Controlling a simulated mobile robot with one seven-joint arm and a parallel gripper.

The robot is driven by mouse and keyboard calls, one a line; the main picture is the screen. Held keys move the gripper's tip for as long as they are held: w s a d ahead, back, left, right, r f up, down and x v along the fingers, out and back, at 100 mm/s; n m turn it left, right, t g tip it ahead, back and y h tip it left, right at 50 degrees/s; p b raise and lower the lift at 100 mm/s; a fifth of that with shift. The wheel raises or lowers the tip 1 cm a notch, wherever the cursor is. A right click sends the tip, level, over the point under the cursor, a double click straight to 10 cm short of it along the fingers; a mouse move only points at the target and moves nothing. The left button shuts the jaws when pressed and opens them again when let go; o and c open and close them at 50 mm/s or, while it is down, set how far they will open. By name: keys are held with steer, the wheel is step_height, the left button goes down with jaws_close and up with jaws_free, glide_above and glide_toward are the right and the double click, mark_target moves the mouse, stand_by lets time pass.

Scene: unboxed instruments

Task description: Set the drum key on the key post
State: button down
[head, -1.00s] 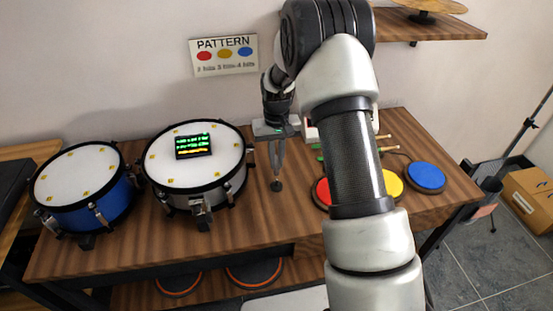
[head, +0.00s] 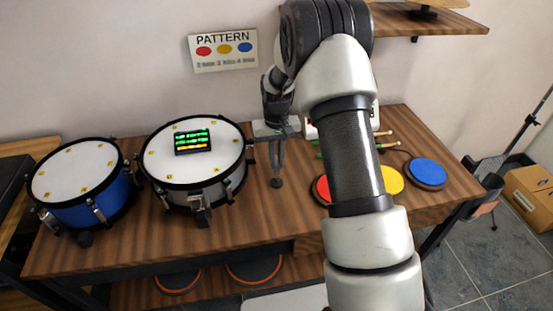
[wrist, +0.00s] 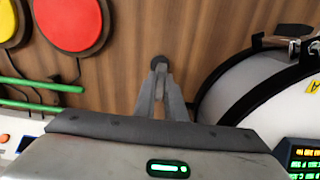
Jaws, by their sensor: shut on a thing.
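My gripper (head: 277,168) points down over the table between the grey drum and the coloured pads. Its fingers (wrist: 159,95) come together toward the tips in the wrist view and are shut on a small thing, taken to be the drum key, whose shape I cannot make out. A small dark round base, apparently of the key post (head: 276,183), stands on the wood right below the fingertips. It also shows just past the fingertips in the wrist view (wrist: 157,62). The fingers hide any upright part. I cannot tell whether key and post touch.
The grey snare drum (head: 195,185) stands close to the left, with a lit display (head: 192,141) on top. A blue drum (head: 80,185) is further left. Red (wrist: 68,22), yellow and blue (head: 427,171) pads and green sticks (wrist: 40,84) lie on the other side. Bare wood surrounds the base.

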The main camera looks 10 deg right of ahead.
steer(key=shift+f+b, duration=0.3)
steer(key=shift+f, duration=0.25)
steer(key=shift+r, duration=0.15)
stand_by(0.4)
steer(key=c, duration=1.7)
jaws_free()
steer(key=shift+c, duration=0.2)
step_height(320, 180, up, 17)
steer(key=p, duration=0.2)
steer(key=shift+r+p, duration=0.2)
steer(key=shift+p, duration=0.1)
